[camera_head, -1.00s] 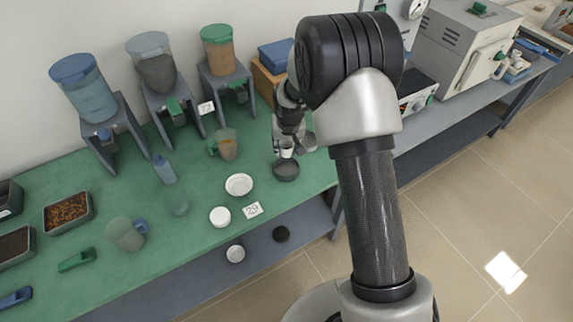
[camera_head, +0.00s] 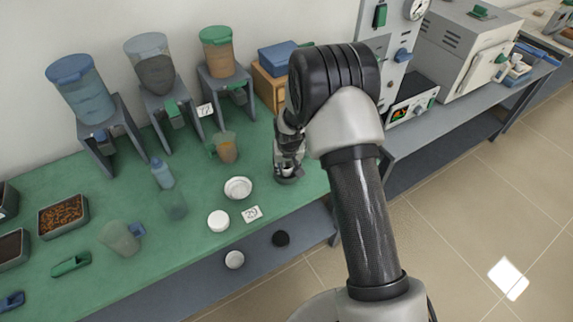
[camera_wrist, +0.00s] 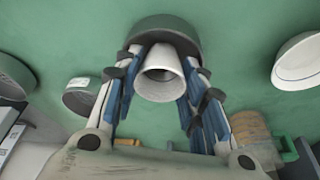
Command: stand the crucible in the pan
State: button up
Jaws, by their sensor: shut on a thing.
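The crucible (camera_wrist: 160,75) is a small white cup, its open mouth facing the wrist camera. My gripper (camera_wrist: 158,82) is shut on it, with a finger at either side. The dark grey round pan (camera_wrist: 165,29) shows behind the crucible in the wrist view, partly covered by it and the fingers. In the head view my gripper (camera_head: 287,163) points down over the pan (camera_head: 289,180), and the crucible (camera_head: 287,170) shows low between the fingers, at the pan. I cannot tell whether the crucible's base touches the pan's floor.
A beaker with orange contents (camera_head: 227,148) stands behind.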

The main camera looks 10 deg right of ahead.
jog(key=o, duration=0.8)
jog(key=shift+f, duration=0.15)
jog(key=s+p+v, duration=0.1)
jog(key=p+v, duration=0.2)
jog(key=v, duration=2)
jog(key=s+r, duration=1)
jog(key=shift+n+t, duration=0.5)
jog(key=shift+t, duration=0.1)
jog(key=s+r, duration=0.1)
jog(key=s, duration=0.5)
jog(key=s+r, duration=0.1)
jog(key=s, duration=0.5)
jog(key=s+r, duration=0.1)
jog(key=s, duration=0.5)
jog(key=shift+s+d+r, duration=0.25)
jog(key=shift+s+r, duration=0.05)
jog(key=shift+s, duration=0.05)
